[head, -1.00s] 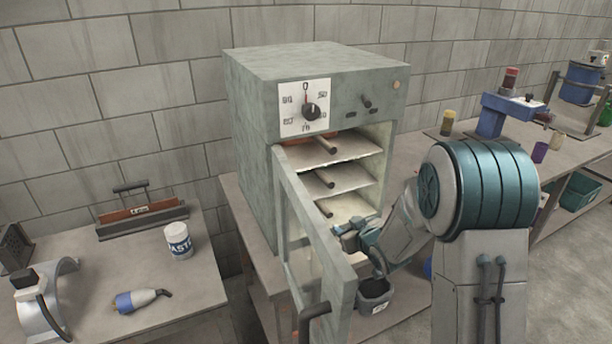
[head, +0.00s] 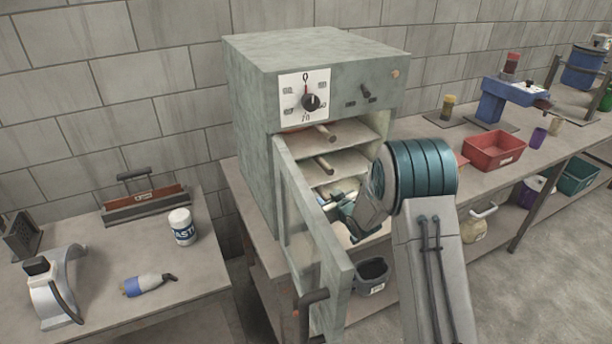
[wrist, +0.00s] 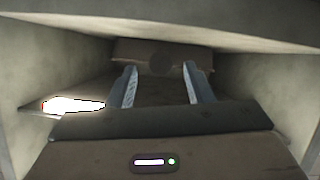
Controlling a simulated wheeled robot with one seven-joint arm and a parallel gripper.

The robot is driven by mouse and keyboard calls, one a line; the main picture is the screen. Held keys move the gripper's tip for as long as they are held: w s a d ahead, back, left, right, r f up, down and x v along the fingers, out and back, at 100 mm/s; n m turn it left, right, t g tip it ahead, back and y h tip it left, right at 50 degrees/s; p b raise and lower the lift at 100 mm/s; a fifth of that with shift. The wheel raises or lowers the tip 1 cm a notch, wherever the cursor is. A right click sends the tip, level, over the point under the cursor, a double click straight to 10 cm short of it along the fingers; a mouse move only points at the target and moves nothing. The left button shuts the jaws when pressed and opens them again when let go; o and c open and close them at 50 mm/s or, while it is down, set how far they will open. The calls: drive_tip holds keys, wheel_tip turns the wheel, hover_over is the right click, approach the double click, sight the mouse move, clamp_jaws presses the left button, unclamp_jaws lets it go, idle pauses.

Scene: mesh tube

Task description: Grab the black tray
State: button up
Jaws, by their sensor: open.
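My gripper (head: 330,203) is inside the grey oven (head: 258,150), at the lower shelf level, with part of it hidden by the door and my arm. In the wrist view its two fingers (wrist: 160,68) are apart with nothing held between them. Ahead of the fingertips is a dark brownish tray front (wrist: 135,50) with a round dark handle end (wrist: 161,62), roughly centred between them. I cannot tell for sure whether this is the black tray. In the head view the lower shelf is mostly hidden.
The oven door (head: 318,250) stands open left of my arm. Two upper shelves with rod handles (head: 320,133) are above my gripper. Oven walls are close on both sides. A dark grey bin (head: 371,280) sits below. A red bin (head: 493,152) stands on the right bench.

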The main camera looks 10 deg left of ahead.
sight(325, 194)
drive_tip(key=shift+p+x, duration=0.65)
drive_tip(key=shift+x, duration=1.5)
drive_tip(key=shift+a+r, duration=0.15)
clamp_jaws()
drive_tip(key=shift+r, duration=0.15)
